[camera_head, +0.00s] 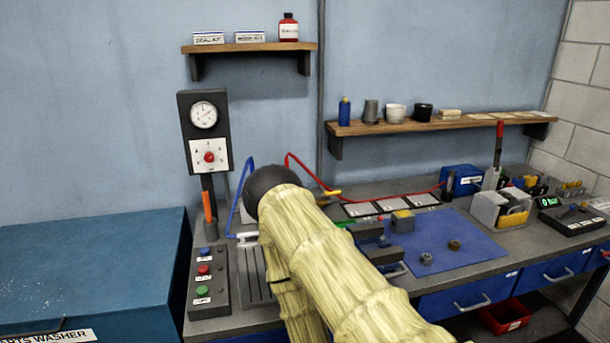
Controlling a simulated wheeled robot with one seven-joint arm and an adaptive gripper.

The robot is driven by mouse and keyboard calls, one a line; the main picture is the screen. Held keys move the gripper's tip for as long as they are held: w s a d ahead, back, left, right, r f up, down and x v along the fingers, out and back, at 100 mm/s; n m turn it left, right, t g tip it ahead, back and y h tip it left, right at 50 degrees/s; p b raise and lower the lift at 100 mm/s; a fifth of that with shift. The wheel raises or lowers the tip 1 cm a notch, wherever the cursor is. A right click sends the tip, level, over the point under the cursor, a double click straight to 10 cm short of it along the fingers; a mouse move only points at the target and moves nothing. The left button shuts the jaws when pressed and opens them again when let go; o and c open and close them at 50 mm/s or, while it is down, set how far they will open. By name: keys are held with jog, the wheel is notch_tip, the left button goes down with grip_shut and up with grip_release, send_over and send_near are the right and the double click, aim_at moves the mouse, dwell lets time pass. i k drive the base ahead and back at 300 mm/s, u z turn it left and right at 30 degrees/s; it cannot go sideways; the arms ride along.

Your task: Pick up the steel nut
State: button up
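A small grey ring-shaped part (426,258), which looks like the steel nut, lies on the blue mat (470,252) on the workbench. A similar brownish, brass-coloured part (454,245) lies just behind it to the right, apart from it. My arm, in a pale yellow sleeve, crosses the lower middle of the view, left of the mat. I cannot make out my gripper or its fingers in this view. Nothing covers the grey part.
A vise-like dark block (372,240) stands at the mat's left edge. A grey-and-yellow bin (500,208) stands behind the mat. A button box (208,282) and gauge post (205,130) are at left. The mat's right part is clear. A red bin (504,316) sits below.

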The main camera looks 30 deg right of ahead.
aim_at(426, 259)
jog(key=z, duration=1.2)
jog(key=k, duration=1.25)
jog(key=u, duration=0.1)
jog(key=i, duration=0.4)
jog(key=z, duration=0.7)
jog(key=i, duration=0.7)
